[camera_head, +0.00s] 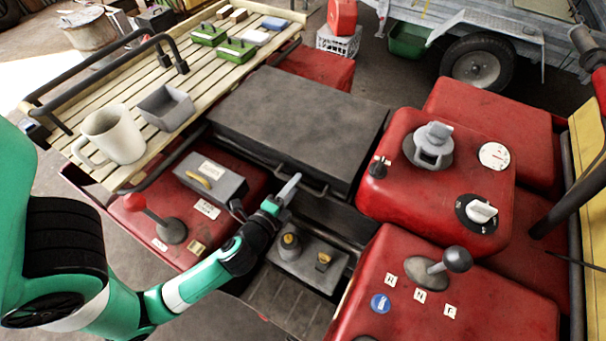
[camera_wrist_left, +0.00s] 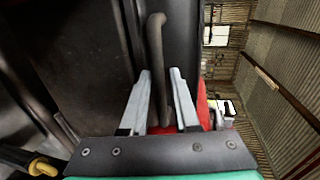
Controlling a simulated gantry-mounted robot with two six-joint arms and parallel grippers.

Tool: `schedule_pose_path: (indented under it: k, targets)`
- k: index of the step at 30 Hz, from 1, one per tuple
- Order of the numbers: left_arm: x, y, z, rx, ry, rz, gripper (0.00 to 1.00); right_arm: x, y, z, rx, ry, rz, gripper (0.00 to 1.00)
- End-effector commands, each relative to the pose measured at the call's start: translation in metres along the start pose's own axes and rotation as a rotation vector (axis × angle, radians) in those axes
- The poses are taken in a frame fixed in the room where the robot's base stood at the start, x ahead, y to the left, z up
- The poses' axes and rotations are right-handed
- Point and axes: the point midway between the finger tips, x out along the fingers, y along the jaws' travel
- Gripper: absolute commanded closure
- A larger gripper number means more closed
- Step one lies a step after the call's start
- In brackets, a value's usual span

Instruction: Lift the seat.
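The seat (camera_head: 300,115) is a flat dark grey padded panel in the middle of the head view, lying level. A thin dark bar handle (camera_head: 302,182) runs along its front edge. My left gripper (camera_head: 290,188) is at this handle. In the left wrist view my left gripper (camera_wrist_left: 161,85) has its two grey fingers apart, with the handle bar (camera_wrist_left: 156,50) running between them. A gap shows beside the bar, so the fingers do not look closed on it. My right gripper is not in view.
A slatted rack (camera_head: 235,70) with a white mug (camera_head: 118,135) and a grey box (camera_head: 166,108) is at the left. Red body panels with a knobbed lever (camera_head: 457,261) and a grey cap (camera_head: 433,146) are at the right.

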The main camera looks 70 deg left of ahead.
Motion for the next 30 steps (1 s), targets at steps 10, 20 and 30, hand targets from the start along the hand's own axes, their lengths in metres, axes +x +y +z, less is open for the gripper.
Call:
schedule_pose_path:
  k: [10, 20, 30]
  targets:
    - [0.0052, 0.0013, 0.0007, 0.0, -0.002, 0.0, 0.71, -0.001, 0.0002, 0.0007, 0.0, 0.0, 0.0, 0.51]
    - [0.0051, 0.0013, 0.0006, 0.0, -0.001, 0.0, 1.0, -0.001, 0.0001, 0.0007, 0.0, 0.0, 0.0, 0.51]
    - [0.005, 0.0014, 0.0006, 0.0, -0.001, 0.0, 1.0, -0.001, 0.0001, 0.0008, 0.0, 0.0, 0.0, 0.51]
